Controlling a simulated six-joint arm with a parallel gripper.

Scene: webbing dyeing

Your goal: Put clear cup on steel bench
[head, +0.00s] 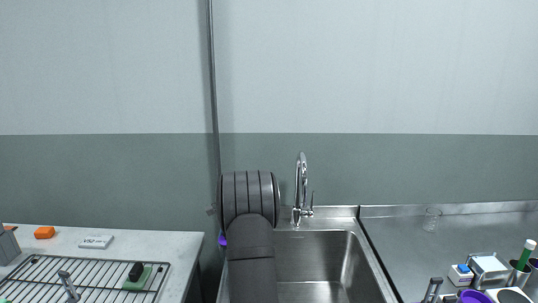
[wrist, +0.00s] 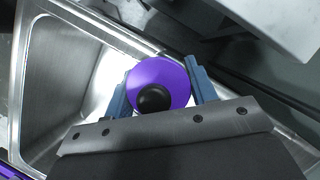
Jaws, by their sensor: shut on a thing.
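A small clear cup (head: 432,219) stands on the steel bench (head: 400,240) near its back edge, in the head view. It appears upright and apart from other things. My gripper (wrist: 160,90) shows in the wrist view with its blue fingers on both sides of a round purple object (wrist: 158,76) with a black round centre. It is shut on this object, over the edge of the sink. In the head view a bit of the purple object (head: 222,240) shows left of my arm, which hides the fingers.
The sink (head: 315,270) has a tall tap (head: 302,190).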

